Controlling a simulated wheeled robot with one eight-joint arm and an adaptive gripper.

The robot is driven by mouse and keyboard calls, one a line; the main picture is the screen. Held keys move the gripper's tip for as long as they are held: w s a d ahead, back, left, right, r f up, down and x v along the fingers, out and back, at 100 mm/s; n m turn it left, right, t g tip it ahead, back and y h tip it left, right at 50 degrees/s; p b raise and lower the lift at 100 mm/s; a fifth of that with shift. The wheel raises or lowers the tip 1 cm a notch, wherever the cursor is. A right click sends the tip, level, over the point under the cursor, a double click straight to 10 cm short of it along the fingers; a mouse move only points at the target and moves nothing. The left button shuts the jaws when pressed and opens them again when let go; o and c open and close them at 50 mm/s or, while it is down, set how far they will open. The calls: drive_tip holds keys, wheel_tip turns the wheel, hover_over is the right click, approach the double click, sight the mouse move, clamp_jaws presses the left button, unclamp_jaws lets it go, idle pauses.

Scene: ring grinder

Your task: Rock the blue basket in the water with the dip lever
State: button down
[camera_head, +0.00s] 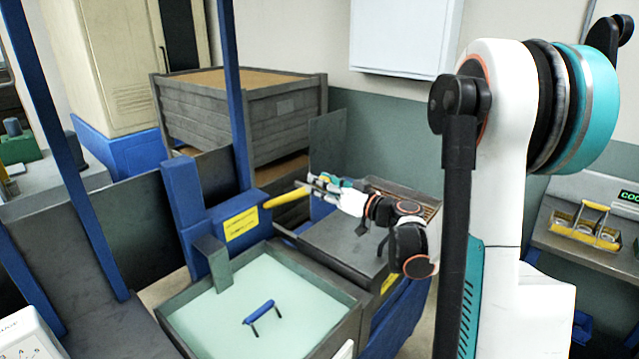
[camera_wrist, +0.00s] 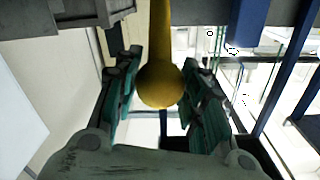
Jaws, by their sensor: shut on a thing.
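The yellow dip lever (camera_head: 287,198) sticks out to the right from a blue post beside the water tank (camera_head: 338,325). My gripper (camera_head: 318,188) is at its free end, shut on the lever. In the wrist view the lever's round yellow end (camera_wrist: 160,84) lies between the two green-padded fingers of my gripper (camera_wrist: 158,95). The blue basket's handle (camera_head: 262,310) shows above the pale green water near the tank's front. The rest of the basket is hidden under the water.
A grey bench (camera_head: 340,240) stands behind the tank, under my forearm. A large grey crate (camera_head: 245,120) stands at the back. A yellow carrier (camera_head: 583,228) with round parts sits on the right-hand counter.

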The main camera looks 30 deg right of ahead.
drive_tip(key=s+d+f+b, duration=0.1)
drive_tip(key=s+f+b, duration=0.3)
drive_tip(key=f, duration=0.5)
drive_tip(key=shift+d+b, duration=0.25)
drive_tip(key=shift+b, duration=0.7)
drive_tip(key=shift+w+r, duration=0.1)
drive_tip(key=c, duration=1)
unclamp_jaws()
drive_tip(key=v, duration=1.2)
